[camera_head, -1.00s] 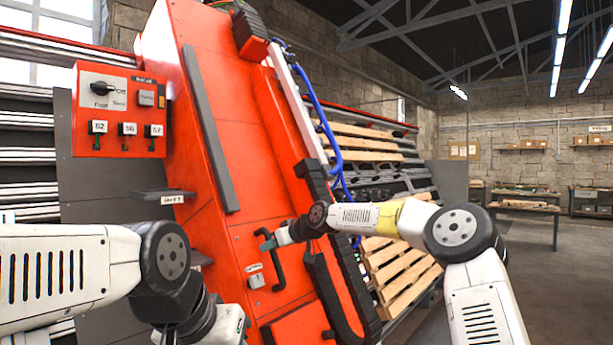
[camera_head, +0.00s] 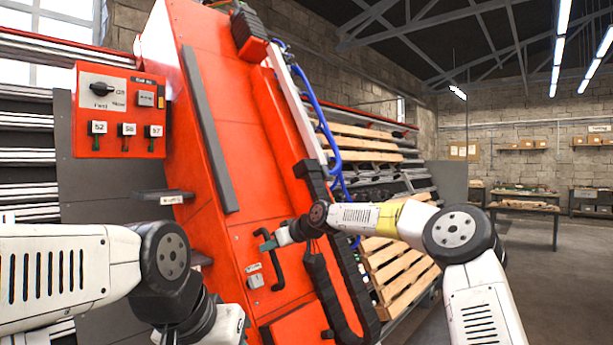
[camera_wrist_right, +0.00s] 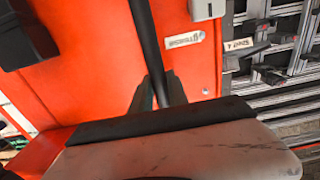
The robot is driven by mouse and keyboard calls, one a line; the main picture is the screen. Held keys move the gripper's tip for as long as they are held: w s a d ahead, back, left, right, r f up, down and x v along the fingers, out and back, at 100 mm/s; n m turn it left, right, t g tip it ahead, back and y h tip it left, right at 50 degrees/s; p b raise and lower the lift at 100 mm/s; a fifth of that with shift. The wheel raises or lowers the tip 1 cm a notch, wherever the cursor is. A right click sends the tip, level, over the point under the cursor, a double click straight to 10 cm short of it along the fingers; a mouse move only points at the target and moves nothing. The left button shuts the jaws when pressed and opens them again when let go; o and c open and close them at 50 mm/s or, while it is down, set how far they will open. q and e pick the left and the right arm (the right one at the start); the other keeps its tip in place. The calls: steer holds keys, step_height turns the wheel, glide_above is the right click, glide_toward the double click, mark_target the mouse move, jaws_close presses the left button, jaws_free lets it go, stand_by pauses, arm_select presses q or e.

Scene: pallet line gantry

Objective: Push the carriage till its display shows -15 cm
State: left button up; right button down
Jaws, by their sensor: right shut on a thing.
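The carriage (camera_head: 215,130) is a tall, leaning red body in the middle of the head view. A black bar handle (camera_head: 279,274) is on its front face. My right gripper (camera_head: 268,243) is shut on the upper part of this handle. In the right wrist view the two dark fingers (camera_wrist_right: 159,94) close around the black bar (camera_wrist_right: 148,40). A small label or display (camera_head: 172,200) sits on a grey bracket at the carriage's left edge; its text is too blurred to read. My left arm is at the lower left, its fingers out of view.
A red control panel (camera_head: 118,112) with a knob and several tagged switches is left of the carriage. Blue hoses (camera_head: 330,130) and a black cable chain (camera_head: 335,295) run along its right side. A wooden pallet (camera_head: 400,280) leans behind. Open floor lies at right.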

steer(key=shift+w, duration=0.15)
steer(key=shift+w+d, duration=1)
steer(key=shift+w, duration=0.15)
steer(key=shift+s+a+f, duration=0.1)
steer(key=shift+s+a, duration=0.35)
steer(key=c, duration=0.9)
jaws_free()
steer(key=shift+a, duration=0.1)
steer(key=shift+c, duration=0.2)
steer(key=shift+o, duration=0.5)
steer(key=shift+w, duration=0.1)
steer(key=shift+w+d, duration=0.1)
steer(key=shift+d, duration=0.15)
